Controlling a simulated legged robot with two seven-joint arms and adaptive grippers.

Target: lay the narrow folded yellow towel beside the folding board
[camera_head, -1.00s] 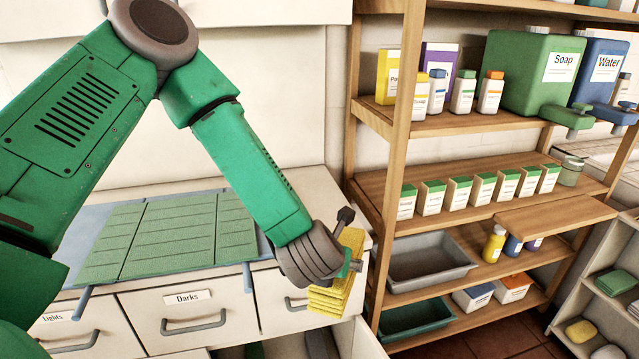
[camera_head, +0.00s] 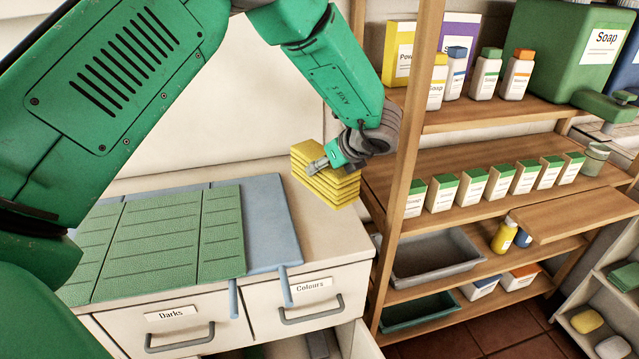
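The narrow folded yellow towel (camera_head: 328,190) is a thick stack of layers at the right end of the white counter, beside the right edge of the blue folding board (camera_head: 272,225). A strip of counter shows between them. My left gripper (camera_head: 318,167) reaches over the towel from the upper right, with a grey finger on its top layers, and looks shut on it. I cannot tell whether the towel's underside touches the counter. Green ribbed panels (camera_head: 160,240) lie flat over the board's left and middle parts. I do not see my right gripper.
Drawers labelled Darks (camera_head: 180,325) and Colours (camera_head: 305,300) are below the counter, with an open space beneath. A wooden shelf post (camera_head: 408,170) stands close to the right of my gripper. Shelves hold several boxes, bottles, a grey tray (camera_head: 430,258) and a green soap container (camera_head: 570,60).

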